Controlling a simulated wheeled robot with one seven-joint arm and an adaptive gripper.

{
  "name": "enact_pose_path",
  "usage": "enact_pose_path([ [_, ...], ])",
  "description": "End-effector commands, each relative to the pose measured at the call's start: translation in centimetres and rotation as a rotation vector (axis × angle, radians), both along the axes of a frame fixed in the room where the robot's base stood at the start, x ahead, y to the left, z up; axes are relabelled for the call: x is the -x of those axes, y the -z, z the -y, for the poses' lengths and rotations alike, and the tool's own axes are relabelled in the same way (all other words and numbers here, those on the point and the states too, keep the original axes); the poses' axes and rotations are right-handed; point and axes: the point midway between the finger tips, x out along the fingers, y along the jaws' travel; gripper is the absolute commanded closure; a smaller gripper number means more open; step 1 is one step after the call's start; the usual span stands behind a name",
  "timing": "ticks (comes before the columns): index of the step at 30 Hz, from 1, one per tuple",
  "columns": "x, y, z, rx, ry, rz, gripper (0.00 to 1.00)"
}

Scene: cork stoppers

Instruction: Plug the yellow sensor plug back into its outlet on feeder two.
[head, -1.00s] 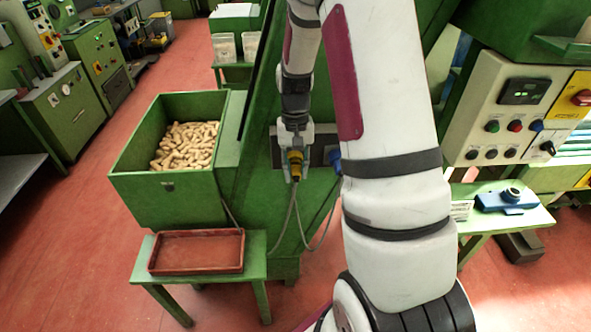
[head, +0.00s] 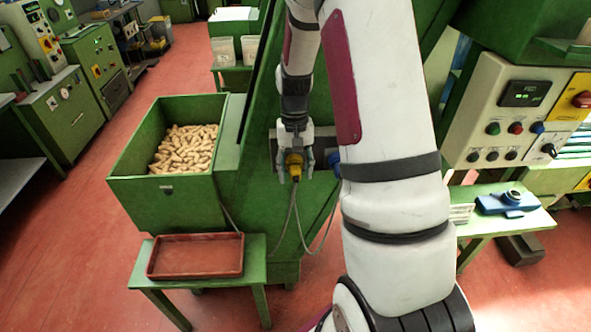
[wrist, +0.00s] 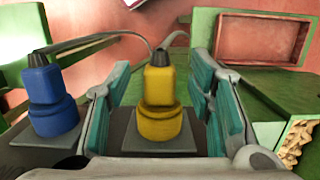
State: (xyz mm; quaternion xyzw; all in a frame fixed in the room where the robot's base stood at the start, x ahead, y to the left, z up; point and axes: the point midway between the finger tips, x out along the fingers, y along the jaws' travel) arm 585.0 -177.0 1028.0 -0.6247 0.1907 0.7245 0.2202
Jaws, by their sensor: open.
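The yellow sensor plug (wrist: 158,85) stands straight in a yellow collar on a grey outlet plate (wrist: 190,140) in the wrist view, its grey cable leaving the top. In the head view the yellow plug (head: 295,162) is on the green machine's side, cable hanging down. My gripper (head: 296,174) is open around it. In the wrist view my gripper's teal pads (wrist: 160,92) stand on either side of the plug with gaps, not touching it. How deep the plug sits inside the collar is hidden.
A blue plug (wrist: 50,100) sits in its own outlet close beside my left finger in the wrist view. A green bin of corks (head: 185,148) and a red tray (head: 196,273) on a small table are to the left. The cables loop near the gripper.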

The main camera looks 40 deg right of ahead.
Motion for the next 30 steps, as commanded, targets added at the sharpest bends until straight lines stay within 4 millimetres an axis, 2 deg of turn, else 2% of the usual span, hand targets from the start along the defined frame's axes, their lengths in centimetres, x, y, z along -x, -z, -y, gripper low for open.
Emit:
enact_pose_path([
  [4,-0.1,-0.4,0.1,0.001,0.000,0.001,0.52],
  [7,-0.3,-1.6,0.2,0.002,0.000,0.003,0.52],
  [15,-1.0,-6.9,0.6,0.002,-0.001,0.005,0.52],
  [21,-1.3,-10.2,0.9,0.002,0.000,0.002,0.52],
  [25,-1.4,-11.4,0.9,0.001,0.000,0.001,0.52],
  [30,-1.5,-11.9,1.0,0.000,0.000,0.000,0.52],
])
